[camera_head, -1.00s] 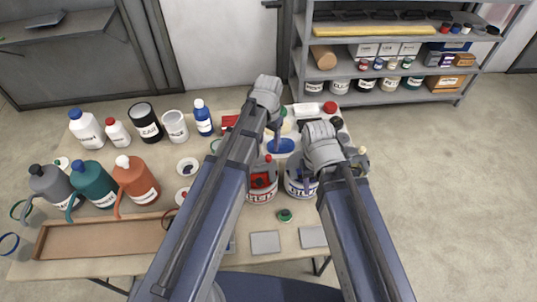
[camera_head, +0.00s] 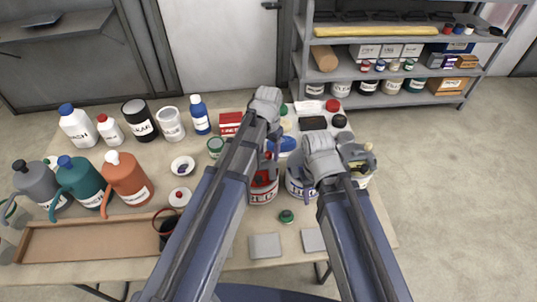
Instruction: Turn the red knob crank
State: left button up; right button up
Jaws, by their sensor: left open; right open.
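A red can-like container (camera_head: 262,193) with a white label stands on the table in the middle, with red crank parts on top. My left arm hides much of it, so the knob's exact position is hard to tell. My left gripper (camera_head: 274,138) is open, above and behind the red container, apart from it as far as I can see. My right gripper (camera_head: 308,188) is open, over a similar container with blue parts (camera_head: 293,187), to the right of the red one. Its fingers are partly hidden by my wrist, and I cannot tell whether they touch anything.
Another container with yellowish parts (camera_head: 358,165) stands at the right table edge. Bottles and jugs (camera_head: 127,180) crowd the left, behind a brown tray (camera_head: 90,242). A small green-rimmed piece (camera_head: 286,216) and grey pads (camera_head: 265,246) lie in front. A shelf (camera_head: 400,72) stands behind.

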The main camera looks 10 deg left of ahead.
pick_arm(q)
grip_shut()
dwell(0.5)
